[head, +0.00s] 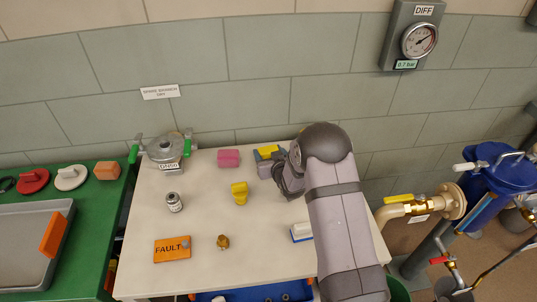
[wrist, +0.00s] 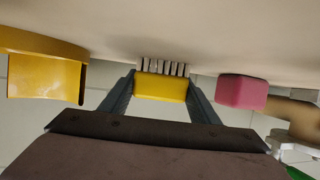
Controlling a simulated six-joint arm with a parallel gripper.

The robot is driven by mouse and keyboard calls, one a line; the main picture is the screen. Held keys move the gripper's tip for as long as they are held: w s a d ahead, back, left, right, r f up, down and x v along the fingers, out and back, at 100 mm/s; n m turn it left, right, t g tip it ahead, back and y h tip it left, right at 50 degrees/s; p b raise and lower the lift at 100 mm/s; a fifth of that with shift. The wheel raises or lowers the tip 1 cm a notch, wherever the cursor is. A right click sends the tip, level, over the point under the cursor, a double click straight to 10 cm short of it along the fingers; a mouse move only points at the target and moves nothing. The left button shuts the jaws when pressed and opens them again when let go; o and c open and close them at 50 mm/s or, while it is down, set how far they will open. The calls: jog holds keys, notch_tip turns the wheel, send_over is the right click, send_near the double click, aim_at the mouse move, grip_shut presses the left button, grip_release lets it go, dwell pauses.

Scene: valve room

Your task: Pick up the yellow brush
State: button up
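The yellow brush (wrist: 161,88) has a yellow block body and pale bristles that point toward the tabletop; the wrist view shows the table upside down. My gripper (wrist: 161,80) has its two dark fingers spread, one on each side of the brush. I cannot tell whether they press on it. In the head view the brush (head: 268,152) shows as a yellow patch at the back of the table, partly hidden by my gripper (head: 266,160). I cannot tell whether the bristles touch the table.
A pink block (head: 229,158) lies left of the brush, and a yellow piece (head: 239,193) lies in front. The white table (head: 205,215) also holds a valve (head: 166,150), a metal fitting (head: 174,202), an orange FAULT sign (head: 172,249), a brass piece (head: 223,242) and a blue-and-white item (head: 301,232).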

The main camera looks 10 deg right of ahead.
aim_at(269, 149)
jog(key=shift+r, duration=0.25)
notch_tip(269, 149, up, 10)
jog(key=shift+f+b, duration=0.25)
jog(key=shift+b, duration=0.15)
jog(key=shift+d+r, duration=0.1)
